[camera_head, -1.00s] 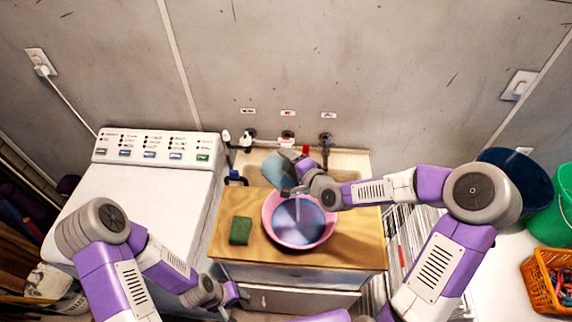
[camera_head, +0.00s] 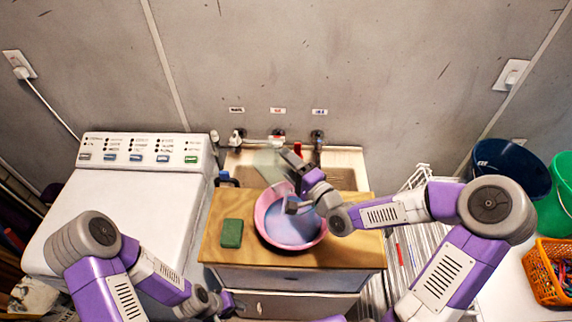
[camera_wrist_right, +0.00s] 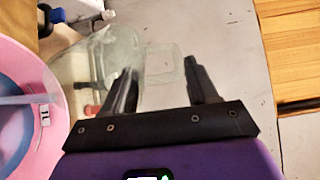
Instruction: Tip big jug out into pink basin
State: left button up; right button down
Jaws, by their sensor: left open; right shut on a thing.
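The big jug (camera_head: 268,165) is clear, faintly greenish, and looks empty and tilted above the back of the pink basin. It also shows in the right wrist view (camera_wrist_right: 88,62), with its handle (camera_wrist_right: 163,63) between the fingers. My right gripper (camera_head: 290,182) is shut on this handle and partly hides the basin. The pink basin (camera_head: 264,232) stands on the wooden counter and holds bluish-violet liquid. In the right wrist view, its pink rim (camera_wrist_right: 48,85) is at the left, with a pale blue streak across it. My left gripper (camera_head: 230,302) is open and empty, low before the counter.
A green sponge (camera_head: 232,233) lies on the wooden counter (camera_head: 355,245) left of the basin. Taps (camera_head: 278,138) and a sink (camera_head: 345,175) are behind. A white washing machine (camera_head: 120,195) stands left. A dark blue bucket (camera_head: 512,160) and an orange basket (camera_head: 548,272) are at the right.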

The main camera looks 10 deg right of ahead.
jog(key=shift+s+d+f+t+y+b, duration=0.2)
jog(key=shift+s+t+b, duration=0.25)
jog(key=shift+b, duration=0.25)
jog(key=shift+s+d+f+t+y+b, duration=0.2)
jog(key=shift+s+t+b, duration=0.25)
jog(key=shift+b, duration=0.25)
jog(key=shift+s+d+t+y+b, duration=0.3)
jog(key=shift+s+t+b, duration=0.2)
jog(key=shift+b, duration=0.15)
jog(key=shift+r, duration=0.2)
notch_tip(320, 180, up, 6)
jog(key=p, duration=0.6)
